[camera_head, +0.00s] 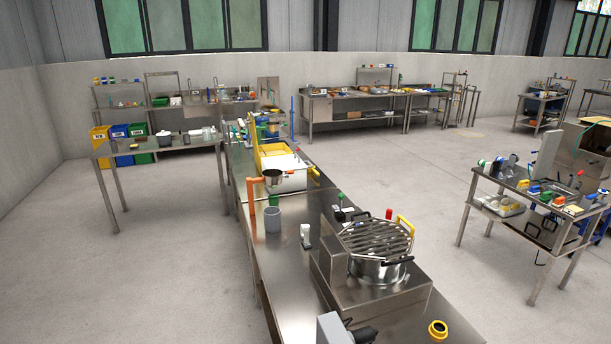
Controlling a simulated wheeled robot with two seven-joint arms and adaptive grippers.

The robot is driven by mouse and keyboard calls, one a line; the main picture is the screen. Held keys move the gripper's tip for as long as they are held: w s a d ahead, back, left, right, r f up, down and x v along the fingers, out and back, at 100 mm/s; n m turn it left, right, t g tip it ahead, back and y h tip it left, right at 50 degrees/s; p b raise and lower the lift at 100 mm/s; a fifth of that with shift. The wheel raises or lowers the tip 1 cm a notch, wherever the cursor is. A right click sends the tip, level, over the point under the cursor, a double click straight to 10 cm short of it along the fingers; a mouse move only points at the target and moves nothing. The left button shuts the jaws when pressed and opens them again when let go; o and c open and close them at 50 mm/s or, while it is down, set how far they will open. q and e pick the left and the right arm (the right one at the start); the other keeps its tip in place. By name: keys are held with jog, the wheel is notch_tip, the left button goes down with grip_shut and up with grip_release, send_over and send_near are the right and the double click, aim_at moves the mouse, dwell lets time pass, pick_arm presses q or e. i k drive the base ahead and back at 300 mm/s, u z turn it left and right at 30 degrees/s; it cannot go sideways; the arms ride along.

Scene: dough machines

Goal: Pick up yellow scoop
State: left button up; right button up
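No clear yellow scoop can be made out. A small yellow round piece with a dark opening (438,330) sits on the near right part of the long steel bench (290,290); I cannot tell whether it is the scoop. A yellow handle (405,225) stands at the right of the slatted grate on the mixing machine (375,265). Neither of my grippers can be made out in the head view.
A grey block with a dark part (333,328) shows at the bottom edge. A cluttered side table (535,205) stands right, with open floor between.

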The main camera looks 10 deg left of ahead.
aim_at(311, 170)
jog(key=u, duration=0.4)
jog(key=k, duration=0.5)
jog(key=u, duration=0.95)
jog(key=i, duration=2.75)
jog(key=z, duration=0.95)
jog(key=i, duration=1.3)
jog(key=z, duration=0.65)
jog(key=k, duration=0.75)
jog(key=u, duration=1.3)
